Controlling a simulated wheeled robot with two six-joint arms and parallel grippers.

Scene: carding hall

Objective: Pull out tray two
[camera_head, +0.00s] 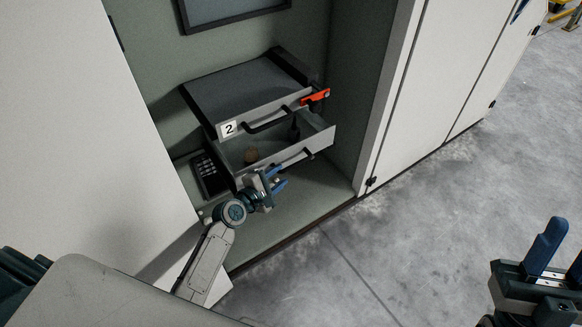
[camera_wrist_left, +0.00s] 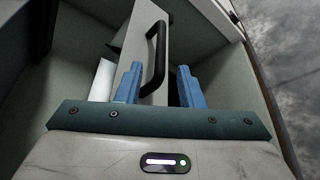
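Tray two (camera_head: 275,118) is the upper tray in the cabinet, with a white "2" plate (camera_head: 229,128), a black bar handle (camera_head: 267,126) and a red piece (camera_head: 315,97) at its right end. A lower tray (camera_head: 308,148) with its own black handle stands pulled out beneath it. My left gripper (camera_head: 278,180) is just in front of and below the lower tray's front. In the left wrist view its blue fingers (camera_wrist_left: 161,85) are apart, with a black handle (camera_wrist_left: 157,55) ahead between them; contact cannot be told. My right gripper (camera_head: 560,258) is open and empty, far from the trays.
The lower tray holds a small brown round thing (camera_head: 251,155) and a dark upright thing (camera_head: 294,130). A dark keypad-like box (camera_head: 209,174) lies left of the trays on the cabinet floor. Cabinet walls stand on both sides. The concrete floor (camera_head: 400,240) in front is clear.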

